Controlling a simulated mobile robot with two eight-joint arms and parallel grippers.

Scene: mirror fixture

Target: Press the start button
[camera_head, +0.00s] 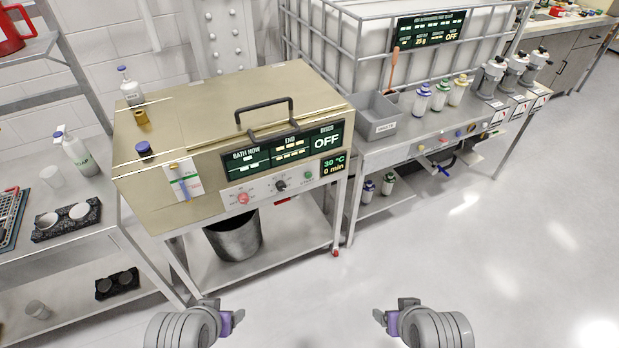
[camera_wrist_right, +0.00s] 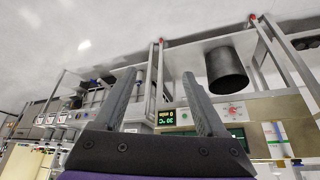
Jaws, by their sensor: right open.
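A beige bath machine (camera_head: 235,120) with a raised black handle stands on a metal bench. Its display reads BATH NOW, END, OFF, 30 °C and 0 min. On the front strip below are a red control (camera_head: 243,198), a black knob (camera_head: 281,186) and a small green button (camera_head: 307,175); the labels are too small to read. My left gripper (camera_head: 236,317) and right gripper (camera_head: 381,317) are in front of the bench, apart from the machine. The right gripper is open and empty in the wrist view (camera_wrist_right: 160,75), which shows the machine upside down; a finger hides part of the panel.
A dark bucket (camera_head: 233,236) stands on the shelf below the machine. The floor (camera_head: 430,240) ahead of my right gripper is clear.

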